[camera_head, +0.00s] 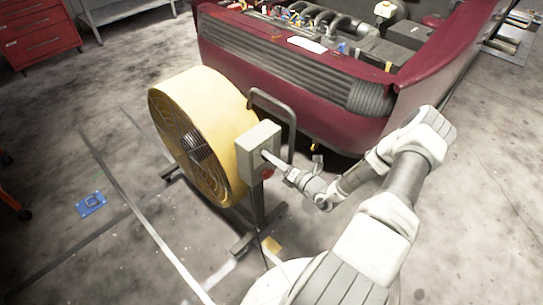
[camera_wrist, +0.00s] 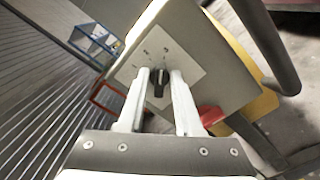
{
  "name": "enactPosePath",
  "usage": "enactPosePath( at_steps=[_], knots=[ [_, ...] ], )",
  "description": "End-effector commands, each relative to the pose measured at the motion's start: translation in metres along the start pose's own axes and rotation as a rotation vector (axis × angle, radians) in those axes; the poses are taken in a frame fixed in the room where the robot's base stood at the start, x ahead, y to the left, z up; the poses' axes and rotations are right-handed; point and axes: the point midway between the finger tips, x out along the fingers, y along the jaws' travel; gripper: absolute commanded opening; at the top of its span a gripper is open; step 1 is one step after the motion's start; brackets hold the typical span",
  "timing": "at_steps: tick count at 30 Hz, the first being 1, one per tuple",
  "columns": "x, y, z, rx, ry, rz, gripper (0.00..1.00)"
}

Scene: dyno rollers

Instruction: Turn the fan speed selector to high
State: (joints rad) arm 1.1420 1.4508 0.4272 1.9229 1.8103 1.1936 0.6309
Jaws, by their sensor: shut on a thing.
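The yellow drum fan (camera_head: 226,115) stands on the floor in the head view, with a grey control box (camera_head: 252,143) on a post at its right. In the wrist view, the black fan speed selector (camera_wrist: 158,88) sits on a pale label plate (camera_wrist: 184,66) with small marks, too small to read surely. My gripper (camera_wrist: 160,76) is shut on the selector, one white finger on each side. In the head view my gripper (camera_head: 272,159) reaches the box face from the right and hides the selector.
A red part (camera_head: 267,173) sits low on the box, beside my right finger in the wrist view (camera_wrist: 210,116). A grey bent handle bar (camera_head: 291,120) rises behind the box. A dark red car (camera_head: 330,100) with its engine exposed stands behind.

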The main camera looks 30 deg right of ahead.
Motion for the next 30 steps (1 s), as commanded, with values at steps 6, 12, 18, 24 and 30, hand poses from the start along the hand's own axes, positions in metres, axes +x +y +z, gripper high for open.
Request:
enactPosePath(
  at_steps=[6,12,18,24,30],
  knots=[
    [0.0001,-0.0001,0.0001,0.092,0.000,0.000,0.00],
    [0.0002,-0.0003,-0.0003,0.130,0.001,0.000,0.00],
    [0.0002,-0.0004,-0.0004,0.138,0.001,0.001,0.00],
    [0.0002,-0.0004,-0.0004,0.138,0.000,0.001,0.00],
    [0.0001,-0.0004,-0.0003,0.137,0.000,0.000,0.45]
  ],
)
